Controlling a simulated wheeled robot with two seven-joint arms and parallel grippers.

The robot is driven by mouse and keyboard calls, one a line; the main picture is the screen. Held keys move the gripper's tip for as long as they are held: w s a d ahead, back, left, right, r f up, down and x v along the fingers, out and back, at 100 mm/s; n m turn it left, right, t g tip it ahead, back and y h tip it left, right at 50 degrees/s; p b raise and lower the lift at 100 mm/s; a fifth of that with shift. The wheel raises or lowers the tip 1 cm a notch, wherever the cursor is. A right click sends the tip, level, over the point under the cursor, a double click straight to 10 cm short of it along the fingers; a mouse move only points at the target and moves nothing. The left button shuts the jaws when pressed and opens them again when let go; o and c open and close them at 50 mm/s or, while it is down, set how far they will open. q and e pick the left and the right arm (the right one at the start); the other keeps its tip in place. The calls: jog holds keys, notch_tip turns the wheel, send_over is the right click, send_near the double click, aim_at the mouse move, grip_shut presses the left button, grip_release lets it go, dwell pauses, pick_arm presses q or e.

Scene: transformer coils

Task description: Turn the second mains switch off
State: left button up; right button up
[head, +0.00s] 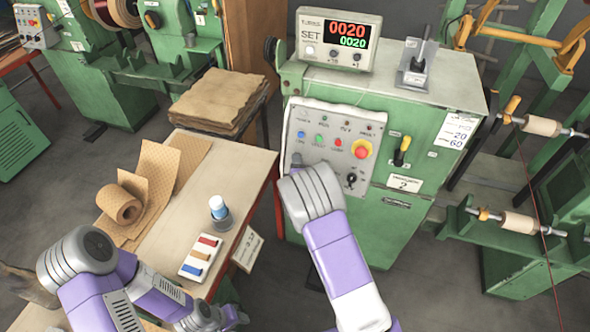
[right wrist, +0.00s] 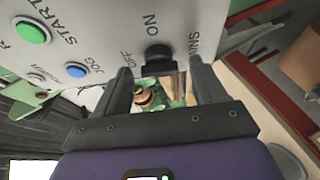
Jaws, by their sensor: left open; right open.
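The mains switch (right wrist: 159,55) is a black knob on a pale panel, with ON and OFF lettering beside it in the right wrist view. My right gripper (right wrist: 161,74) is open, with one dark finger on each side of the knob. I cannot tell whether the fingers touch it. In the head view my right arm reaches the lower left of the control panel (head: 315,118) on the green machine marked 2 and hides the knob there. My left gripper (head: 232,317) is low in the head view, beside the table; its fingers hardly show.
The panel also has a red emergency button (head: 361,149) and a black knob (head: 351,180). A black and yellow lever (head: 402,151) is to their right. The table (head: 247,182) at left holds a brown paper roll (head: 120,204) and a bottle (head: 218,207).

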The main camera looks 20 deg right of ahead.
jog(key=v, duration=0.7)
jog(key=shift+s, duration=0.25)
jog(key=shift+a, duration=0.1)
jog(key=s+f+m+g+y, duration=0.2)
jog(key=s+f+m+g, duration=0.55)
jog(key=s+f, duration=0.75)
jog(key=s+a+f+m+g+y, duration=0.2)
jog(key=s+a+f+m, duration=0.1)
jog(key=s, duration=0.4)
jog(key=s+a+f+m+g+y, duration=0.2)
jog(key=s+a+f+m+g, duration=0.1)
jog(key=s+m, duration=0.3)
jog(key=shift+s+a+f+m+g+y, duration=0.35)
jog(key=shift+s+a, duration=0.55)
jog(key=shift+s, duration=0.25)
